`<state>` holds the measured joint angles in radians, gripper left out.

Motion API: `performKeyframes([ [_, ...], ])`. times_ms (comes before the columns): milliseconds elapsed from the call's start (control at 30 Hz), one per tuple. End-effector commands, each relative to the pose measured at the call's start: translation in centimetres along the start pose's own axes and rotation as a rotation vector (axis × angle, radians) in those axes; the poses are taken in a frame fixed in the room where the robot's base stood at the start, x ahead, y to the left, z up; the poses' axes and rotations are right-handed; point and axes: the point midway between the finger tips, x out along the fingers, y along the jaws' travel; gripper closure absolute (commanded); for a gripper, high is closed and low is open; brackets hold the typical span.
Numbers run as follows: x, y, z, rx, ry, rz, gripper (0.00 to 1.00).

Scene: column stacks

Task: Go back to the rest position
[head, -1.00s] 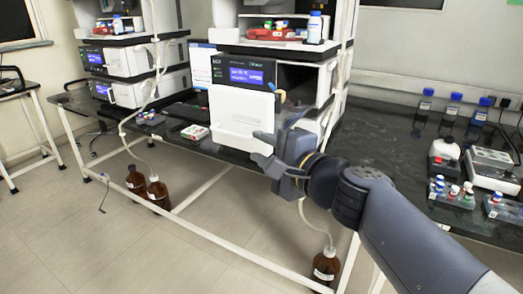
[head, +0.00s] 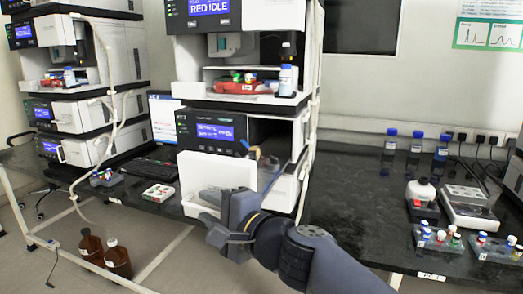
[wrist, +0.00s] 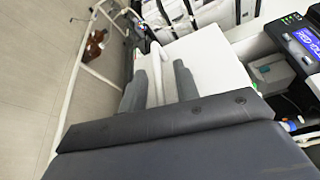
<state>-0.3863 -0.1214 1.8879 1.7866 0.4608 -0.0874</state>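My gripper (head: 216,216) is in the middle of the head view, low in front of the white front panel (head: 217,176) of a lab instrument. Its two grey fingers are apart. In the wrist view my gripper (wrist: 160,82) also shows its fingers spread, with a pale bar, like a handle, seen between them against the white panel (wrist: 208,62). I cannot tell whether a finger touches it. No object is seen held. My arm reaches in from the bottom right of the head view.
The black bench (head: 350,215) at right carries blue-capped bottles (head: 416,146), a grey device (head: 468,205) and vial racks (head: 437,238). A keyboard (head: 145,170) and a small vial tray (head: 159,193) lie left of the instrument.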

Motion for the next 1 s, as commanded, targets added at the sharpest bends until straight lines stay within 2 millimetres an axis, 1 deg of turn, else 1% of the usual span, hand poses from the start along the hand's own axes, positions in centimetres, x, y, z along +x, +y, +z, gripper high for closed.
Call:
performKeyframes([
  [67, 0.0, 0.1, 0.2, 0.0, -0.001, 0.0, 0.7],
  [200, 0.1, -0.1, -0.3, 0.0, 0.002, -0.001, 0.7],
  [567, 0.2, 0.1, -0.4, -0.001, 0.001, 0.001, 0.7],
  [667, 0.1, 0.5, -0.4, -0.004, 0.0, 0.008, 0.7],
  [767, -0.1, 1.4, -0.5, -0.011, 0.0, 0.023, 0.7],
  [900, -0.5, 3.2, -0.7, -0.024, -0.002, 0.055, 0.7],
  [933, -0.6, 3.6, -0.7, -0.027, -0.003, 0.063, 0.69],
  [967, -0.7, 4.1, -0.7, -0.029, -0.003, 0.072, 0.64],
  [1000, -0.8, 4.7, -0.8, -0.034, -0.004, 0.083, 0.54],
])
